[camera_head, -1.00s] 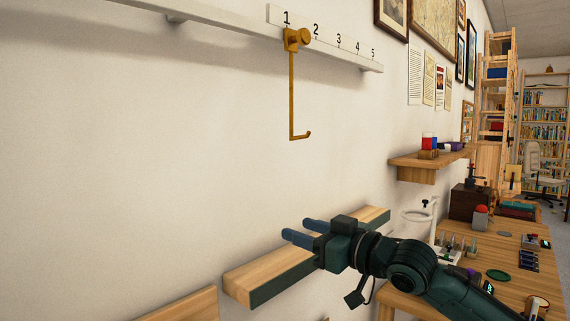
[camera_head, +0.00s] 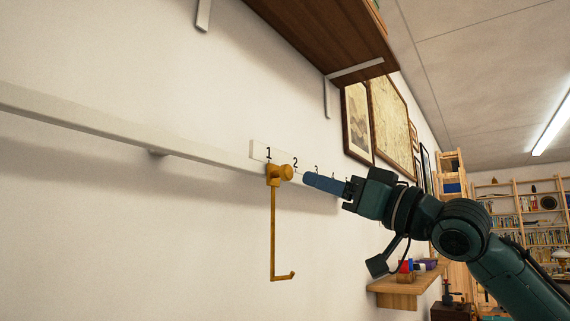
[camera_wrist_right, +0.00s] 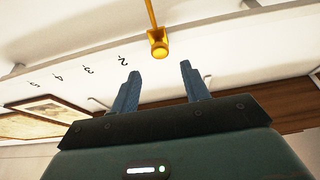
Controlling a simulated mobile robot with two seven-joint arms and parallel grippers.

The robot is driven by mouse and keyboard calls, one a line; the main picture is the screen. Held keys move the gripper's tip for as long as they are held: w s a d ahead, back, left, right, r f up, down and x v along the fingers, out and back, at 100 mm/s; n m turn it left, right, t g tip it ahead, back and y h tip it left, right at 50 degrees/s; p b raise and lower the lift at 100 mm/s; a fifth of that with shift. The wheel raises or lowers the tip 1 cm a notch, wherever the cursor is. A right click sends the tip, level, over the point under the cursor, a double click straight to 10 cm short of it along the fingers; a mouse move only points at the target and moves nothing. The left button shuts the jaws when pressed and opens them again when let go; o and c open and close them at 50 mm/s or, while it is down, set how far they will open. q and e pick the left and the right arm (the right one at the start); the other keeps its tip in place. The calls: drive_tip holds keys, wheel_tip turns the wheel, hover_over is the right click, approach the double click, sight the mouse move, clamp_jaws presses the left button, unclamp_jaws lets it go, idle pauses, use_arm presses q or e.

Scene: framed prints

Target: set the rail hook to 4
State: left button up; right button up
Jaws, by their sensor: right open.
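The yellow rail hook (camera_head: 273,224) hangs from the white rail (camera_head: 180,144) with its knob (camera_head: 286,172) at the number 1. Its long stem points down and ends in a short bent tip. My right gripper (camera_head: 308,179) is just right of the knob, in front of the numbers, and hides part of the scale. In the right wrist view my right gripper (camera_wrist_right: 160,82) is open and empty, and the hook's knob (camera_wrist_right: 160,52) lies beyond and between the fingertips, apart from them. The numbers 2 to 5 show there to the left. My left gripper is not in view.
A dark wooden shelf (camera_head: 322,30) on metal brackets juts out above the rail. Framed prints (camera_head: 358,125) hang on the wall behind my right arm. A small wooden shelf (camera_head: 398,292) with items is below it. The wall below the hook is clear.

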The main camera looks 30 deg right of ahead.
sight(290, 172)
drive_tip(key=p+x, duration=0.2)
drive_tip(key=x, duration=0.7)
drive_tip(key=shift+f, duration=0.1)
drive_tip(key=shift+c, duration=0.6)
clamp_jaws()
